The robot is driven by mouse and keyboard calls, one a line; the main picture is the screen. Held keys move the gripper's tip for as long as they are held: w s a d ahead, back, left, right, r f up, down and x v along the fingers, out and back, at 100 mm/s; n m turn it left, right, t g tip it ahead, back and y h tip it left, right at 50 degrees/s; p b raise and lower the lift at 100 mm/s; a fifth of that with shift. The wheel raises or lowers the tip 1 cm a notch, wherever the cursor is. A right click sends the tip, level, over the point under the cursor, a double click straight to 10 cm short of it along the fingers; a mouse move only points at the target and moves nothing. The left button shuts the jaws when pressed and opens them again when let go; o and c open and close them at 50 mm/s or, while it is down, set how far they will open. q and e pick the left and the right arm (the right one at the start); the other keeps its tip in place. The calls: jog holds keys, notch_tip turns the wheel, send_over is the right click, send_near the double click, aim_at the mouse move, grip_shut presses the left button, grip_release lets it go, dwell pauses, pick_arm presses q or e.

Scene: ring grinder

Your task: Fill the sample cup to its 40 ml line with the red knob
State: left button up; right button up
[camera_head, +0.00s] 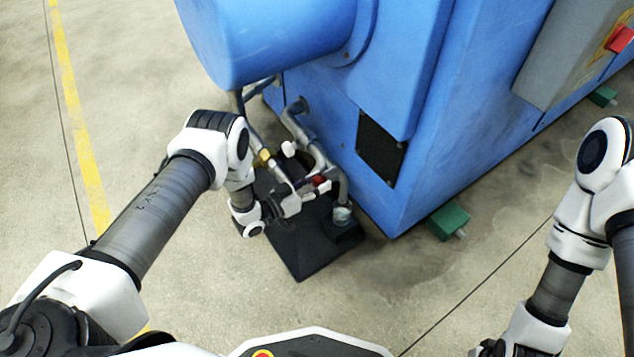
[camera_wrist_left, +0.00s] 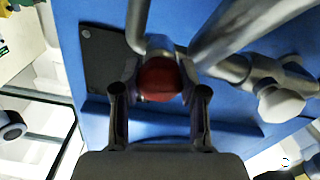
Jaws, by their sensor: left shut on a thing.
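The red knob (camera_head: 320,181) sits on a grey pipe at the corner of the blue machine. In the left wrist view the red knob (camera_wrist_left: 160,79) is between the two dark fingers, near their tips. My left gripper (camera_head: 312,188) is shut on it. The sample cup (camera_head: 342,215) is small and clear and stands under the down-turned pipe end, on a dark stand. Its 40 ml line and level are too small to read. My right gripper (camera_head: 492,348) is at the bottom edge, partly cut off, away from the machine.
The blue machine (camera_head: 420,150) fills the upper middle. A white knob (camera_head: 289,148) and a yellow fitting (camera_head: 264,157) are on pipes close to my left gripper. A black tray (camera_head: 300,250) lies below. Open concrete floor is in front.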

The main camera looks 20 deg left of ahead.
pick_arm(q)
jog(key=o, duration=1.2)
jog(key=shift+c, duration=0.2)
jog(key=v, duration=1.2)
